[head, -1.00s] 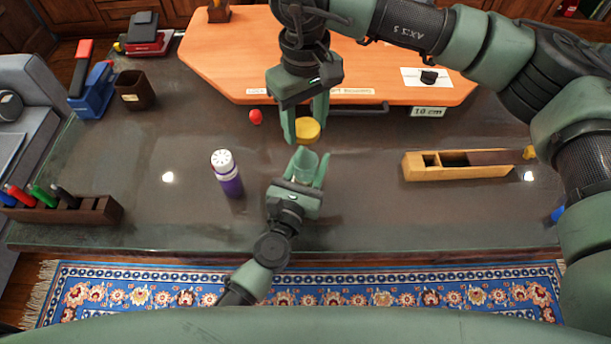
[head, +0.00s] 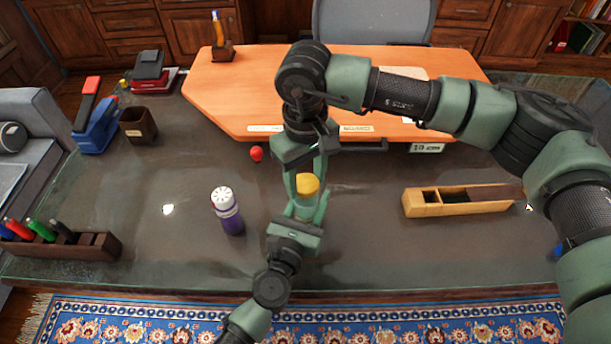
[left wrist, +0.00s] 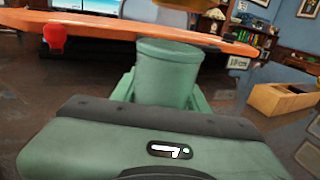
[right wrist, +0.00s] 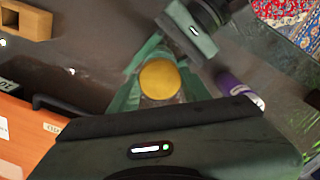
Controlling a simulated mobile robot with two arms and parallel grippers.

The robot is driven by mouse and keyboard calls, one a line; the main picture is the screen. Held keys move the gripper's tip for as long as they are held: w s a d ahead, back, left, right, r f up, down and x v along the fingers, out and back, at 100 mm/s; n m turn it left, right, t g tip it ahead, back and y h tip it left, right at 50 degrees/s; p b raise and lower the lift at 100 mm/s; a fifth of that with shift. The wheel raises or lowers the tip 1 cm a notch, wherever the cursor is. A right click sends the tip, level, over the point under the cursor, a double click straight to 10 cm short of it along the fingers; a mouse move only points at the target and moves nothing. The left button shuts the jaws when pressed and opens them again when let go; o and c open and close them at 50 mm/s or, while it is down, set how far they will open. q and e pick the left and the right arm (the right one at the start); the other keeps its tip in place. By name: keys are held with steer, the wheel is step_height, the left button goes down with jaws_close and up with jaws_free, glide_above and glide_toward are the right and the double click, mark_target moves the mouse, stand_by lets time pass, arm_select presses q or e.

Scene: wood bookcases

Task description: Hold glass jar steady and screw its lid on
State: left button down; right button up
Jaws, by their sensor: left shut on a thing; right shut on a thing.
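The glass jar (left wrist: 168,75) is a greenish see-through cylinder, upright between the fingers of my left gripper (head: 306,208), which is shut on it. It is largely hidden by fingers and lid in the head view. The round yellow lid (head: 308,184) is between the fingers of my right gripper (head: 306,176), which comes down from above and is shut on it. The lid's top also shows in the right wrist view (right wrist: 160,79).
A purple bottle with a white cap (head: 228,210) stands left of the jar. A wooden block plane (head: 460,200) is at the right, a pen rack (head: 85,244) at the left.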

mark_target(306, 211)
steer(key=shift+f, duration=0.15)
steer(key=shift+f, duration=0.75)
steer(key=shift+f, duration=0.6)
